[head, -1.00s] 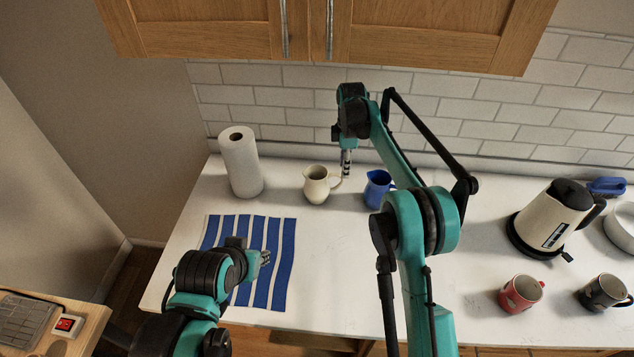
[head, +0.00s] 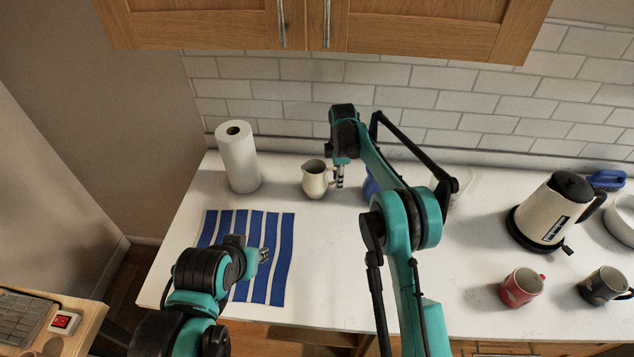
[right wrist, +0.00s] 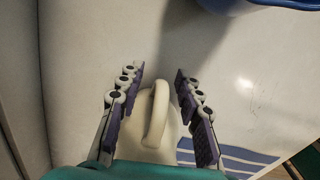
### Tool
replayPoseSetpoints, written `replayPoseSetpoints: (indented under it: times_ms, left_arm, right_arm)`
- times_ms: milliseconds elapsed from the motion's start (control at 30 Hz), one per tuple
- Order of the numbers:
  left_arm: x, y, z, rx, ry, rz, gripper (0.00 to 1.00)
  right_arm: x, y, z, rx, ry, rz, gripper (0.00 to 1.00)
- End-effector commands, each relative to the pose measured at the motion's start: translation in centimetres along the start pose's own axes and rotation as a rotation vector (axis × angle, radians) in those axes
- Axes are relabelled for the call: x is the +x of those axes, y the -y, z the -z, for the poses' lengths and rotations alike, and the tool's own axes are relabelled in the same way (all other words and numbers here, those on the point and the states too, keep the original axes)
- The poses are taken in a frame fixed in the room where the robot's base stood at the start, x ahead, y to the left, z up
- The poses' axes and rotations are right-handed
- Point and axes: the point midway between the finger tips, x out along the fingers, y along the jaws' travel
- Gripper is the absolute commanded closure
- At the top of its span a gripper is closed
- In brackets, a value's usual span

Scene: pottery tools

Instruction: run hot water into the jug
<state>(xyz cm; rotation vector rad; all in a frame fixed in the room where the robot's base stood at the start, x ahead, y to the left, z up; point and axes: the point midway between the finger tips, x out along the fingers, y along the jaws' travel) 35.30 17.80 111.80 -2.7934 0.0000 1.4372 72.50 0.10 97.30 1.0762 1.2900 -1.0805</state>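A cream jug (head: 314,180) stands upright on the counter, its handle toward the right. My right gripper (head: 340,177) is at the handle side. In the right wrist view the open fingers of my right gripper (right wrist: 155,95) lie on either side of the jug's handle (right wrist: 157,115), with a gap on both sides. A blue jug (head: 370,187) is mostly hidden behind my right arm; a blue edge (right wrist: 250,5) shows at the top of the wrist view. My left gripper (head: 264,255) is above the striped cloth; its finger opening is too small to tell.
A paper towel roll (head: 238,158) stands left of the cream jug. The blue and white striped cloth (head: 282,262) lies in front. A cream kettle (head: 548,212), a red mug (head: 521,287), a dark mug (head: 604,286) and a white bowl (head: 621,222) stand on the right.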

Motion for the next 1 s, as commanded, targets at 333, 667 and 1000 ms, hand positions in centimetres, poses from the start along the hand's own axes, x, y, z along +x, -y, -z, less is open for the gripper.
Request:
replayPoseSetpoints:
  times_ms: [333,667,1000]
  left_arm:
    - [0.0,0.0,0.0,0.0,0.0,0.0,0.7]
    - [-0.2,0.0,0.1,0.0,0.0,0.0,0.7]
    - [-1.0,0.0,0.7,0.0,0.0,0.0,0.7]
  right_arm:
    - [-0.1,0.0,0.0,0.0,0.0,0.0,1.0]
    - [-0.8,0.0,0.0,0.0,0.0,0.0,1.0]
    - [-5.6,1.4,-1.8,0.004,0.0,0.0,1.0]
